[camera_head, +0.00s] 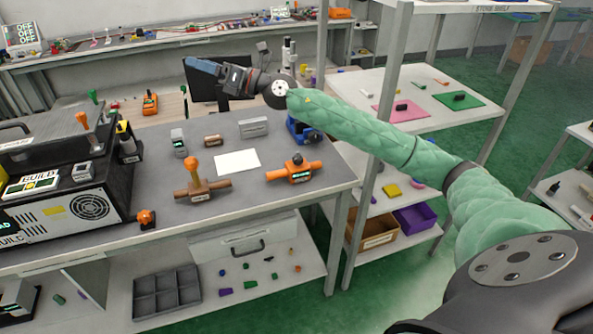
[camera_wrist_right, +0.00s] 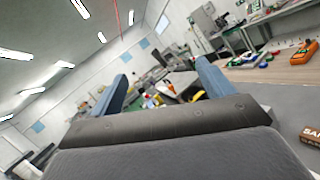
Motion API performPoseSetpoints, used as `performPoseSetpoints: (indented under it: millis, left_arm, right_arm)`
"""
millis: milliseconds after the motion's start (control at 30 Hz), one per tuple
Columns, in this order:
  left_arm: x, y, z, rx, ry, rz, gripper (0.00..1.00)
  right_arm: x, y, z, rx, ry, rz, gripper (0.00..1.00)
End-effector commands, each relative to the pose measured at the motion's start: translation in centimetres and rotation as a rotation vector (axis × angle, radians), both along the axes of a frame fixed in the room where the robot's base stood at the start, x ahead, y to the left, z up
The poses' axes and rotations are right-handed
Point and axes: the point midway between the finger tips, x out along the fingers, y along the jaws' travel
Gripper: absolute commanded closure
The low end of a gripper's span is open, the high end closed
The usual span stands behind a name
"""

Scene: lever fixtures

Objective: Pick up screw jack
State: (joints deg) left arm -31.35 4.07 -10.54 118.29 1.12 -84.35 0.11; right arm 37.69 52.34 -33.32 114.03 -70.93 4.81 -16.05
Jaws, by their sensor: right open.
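My right gripper (camera_head: 190,66) reaches in from the right, high above the back of the grey workbench, and points left. In the right wrist view its blue fingers (camera_wrist_right: 163,72) are spread apart with nothing between them. I cannot tell for sure which thing is the screw jack. Candidates on the bench are a brown fixture with an upright orange handle (camera_head: 200,183), an orange fixture with side arms (camera_head: 294,172) and a blue device (camera_head: 300,129) at the right back edge. All stand apart from the gripper. My left gripper is not in view.
A black machine (camera_head: 88,208) fills the bench's left side. Small blocks (camera_head: 254,127) and a white sheet (camera_head: 237,162) lie mid-bench. A shelf post (camera_head: 388,80) stands close to my right arm. The bench's front right is clear.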

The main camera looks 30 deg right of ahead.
Motion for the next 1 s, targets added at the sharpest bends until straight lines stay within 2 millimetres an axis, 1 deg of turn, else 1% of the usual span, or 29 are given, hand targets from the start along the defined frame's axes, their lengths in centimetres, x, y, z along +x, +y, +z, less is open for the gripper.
performPoseSetpoints:
  millis: [33,133,267,400,467,500,600,667,700,800,900,1000]
  left_arm:
    - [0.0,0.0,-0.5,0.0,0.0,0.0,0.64]
    - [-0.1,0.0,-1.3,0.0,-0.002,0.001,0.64]
    - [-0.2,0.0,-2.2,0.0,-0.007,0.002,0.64]
    - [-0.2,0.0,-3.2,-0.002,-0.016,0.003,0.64]
    - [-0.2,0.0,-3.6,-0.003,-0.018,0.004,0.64]
    - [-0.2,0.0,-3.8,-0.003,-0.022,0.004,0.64]
    - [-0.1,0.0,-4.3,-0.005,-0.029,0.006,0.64]
    - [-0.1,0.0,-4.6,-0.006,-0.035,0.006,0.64]
    - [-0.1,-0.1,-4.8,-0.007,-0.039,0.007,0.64]
    - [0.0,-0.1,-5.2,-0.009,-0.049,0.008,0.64]
    - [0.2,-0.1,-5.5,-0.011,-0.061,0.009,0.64]
    - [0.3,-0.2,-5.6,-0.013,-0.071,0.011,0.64]
  right_arm:
    - [0.2,0.0,-1.2,-0.103,-0.002,0.016,0.2]
    - [0.3,-0.1,-4.3,-0.311,0.004,0.054,0.2]
    - [0.3,-1.1,-8.7,-0.573,0.033,0.106,0.2]
    - [-0.1,-3.3,-13.5,-0.847,0.085,0.167,0.2]
    - [-0.4,-4.5,-15.5,-0.96,0.115,0.195,0.2]
    - [-0.6,-5.4,-16.8,-1.033,0.137,0.216,0.2]
    - [-1.5,-7.9,-19.8,-1.208,0.199,0.272,0.2]
    - [-2.1,-9.5,-21.4,-1.309,0.239,0.31,0.2]
    - [-2.6,-10.7,-22.4,-1.375,0.267,0.337,0.2]
    - [-4.0,-13.5,-24.3,-1.528,0.345,0.409,0.2]
    - [-5.5,-16.1,-25.6,-1.656,0.419,0.488,0.2]
    - [-6.9,-18.1,-26.2,-1.751,0.478,0.565,0.2]
